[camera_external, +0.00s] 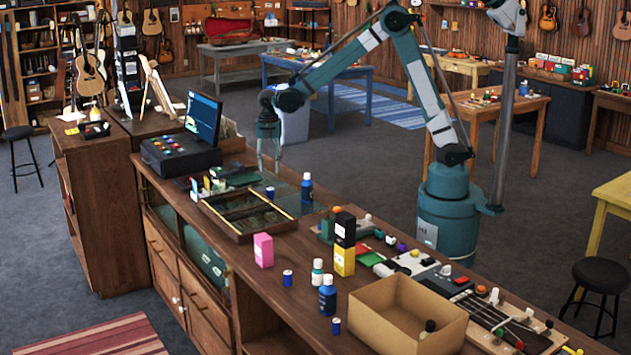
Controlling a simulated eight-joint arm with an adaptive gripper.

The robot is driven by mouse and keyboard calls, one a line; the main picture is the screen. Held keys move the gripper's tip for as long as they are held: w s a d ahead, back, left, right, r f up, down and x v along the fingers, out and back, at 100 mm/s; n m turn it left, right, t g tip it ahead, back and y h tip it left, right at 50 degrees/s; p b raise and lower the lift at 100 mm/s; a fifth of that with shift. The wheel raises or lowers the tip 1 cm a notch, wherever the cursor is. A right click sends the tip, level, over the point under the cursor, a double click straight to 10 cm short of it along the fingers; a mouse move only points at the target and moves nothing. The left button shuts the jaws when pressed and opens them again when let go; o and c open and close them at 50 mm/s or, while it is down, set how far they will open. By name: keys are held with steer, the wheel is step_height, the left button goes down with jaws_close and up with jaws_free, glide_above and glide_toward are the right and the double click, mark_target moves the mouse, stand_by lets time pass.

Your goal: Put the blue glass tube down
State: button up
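My gripper (269,168) hangs pointing down over the back part of the wooden counter. Its two fingers look apart, with nothing visible between them. A small blue tube (270,193) shows just below the fingertips, near the back edge of the shallow wooden tray. A thin gap seems to separate it from the fingers. Two similar small blue cylinders stand on the counter, one left of the bottles (287,278) and one near the front edge (336,326). Which of these is glass is too small to tell.
The divided wooden tray (238,236) lies below the gripper. A blue bottle (307,188) stands to its right. A monitor (203,118) stands to the left.

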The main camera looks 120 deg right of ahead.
steer(key=a+r+m+t, duration=0.15)
steer(key=a+r, duration=0.35)
steer(key=a, duration=0.5)
steer(key=a+r+m+t+h, duration=0.15)
steer(key=a+r, duration=0.35)
steer(key=a, duration=0.5)
steer(key=a+r+m, duration=0.2)
steer(key=a+r, duration=0.3)
steer(key=a, duration=0.5)
steer(key=s+a+m+t, duration=0.1)
steer(key=s+a+m, duration=0.1)
steer(key=s+a, duration=0.3)
steer(key=s+a+m+t+y, duration=0.1)
steer(key=s+a, duration=0.4)
steer(key=a, duration=0.6)
steer(key=s+a+m+t, duration=0.2)
steer(key=s+a, duration=0.3)
steer(key=a, duration=0.3)
steer(key=shift+s+r+m, duration=0.15)
steer(key=shift+r+m, duration=0.25)
steer(key=shift+r, duration=0.05)
steer(key=shift+a+r+y, duration=0.1)
steer(key=shift+y, duration=0.15)
